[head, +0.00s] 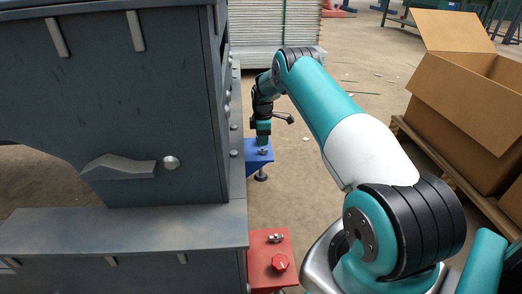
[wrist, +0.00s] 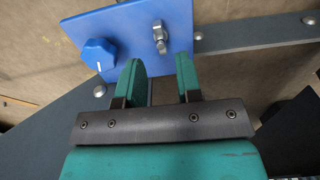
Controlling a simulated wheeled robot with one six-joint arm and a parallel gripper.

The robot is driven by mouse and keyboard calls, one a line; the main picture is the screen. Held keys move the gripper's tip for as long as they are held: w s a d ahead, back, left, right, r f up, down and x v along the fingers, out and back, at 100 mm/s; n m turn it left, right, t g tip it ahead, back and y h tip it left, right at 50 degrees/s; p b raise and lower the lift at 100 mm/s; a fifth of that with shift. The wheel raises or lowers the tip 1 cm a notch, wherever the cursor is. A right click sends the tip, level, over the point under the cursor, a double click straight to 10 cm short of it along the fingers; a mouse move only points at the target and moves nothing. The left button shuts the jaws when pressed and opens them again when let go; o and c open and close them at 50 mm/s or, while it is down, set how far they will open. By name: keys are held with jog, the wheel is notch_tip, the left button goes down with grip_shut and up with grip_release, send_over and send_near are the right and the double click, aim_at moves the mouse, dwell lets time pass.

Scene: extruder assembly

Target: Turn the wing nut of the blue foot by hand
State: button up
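The blue foot (head: 256,163) sticks out from the side of the dark machine, on a short leg. In the wrist view its blue plate (wrist: 120,25) carries a round blue knob (wrist: 98,53) on the left and a metal wing nut (wrist: 160,37) on a stud to the right. My gripper (wrist: 160,60) is open, with its two teal fingers apart and nothing between them. The wing nut sits just beyond the fingertips, roughly in line with the gap. In the head view my gripper (head: 263,139) points down just above the blue foot.
A red foot (head: 262,252) with a red knob and its own wing nut (head: 275,238) is nearer on the same machine (head: 120,90). An open cardboard box (head: 465,100) stands on a pallet at the right. The floor between is mostly clear.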

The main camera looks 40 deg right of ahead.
aim_at(263, 152)
notch_tip(263, 152, down, 5)
jog(key=b, duration=0.3)
jog(key=shift+r, duration=0.3)
jog(key=shift+a, duration=0.1)
jog(key=shift+f, duration=0.1)
grip_shut()
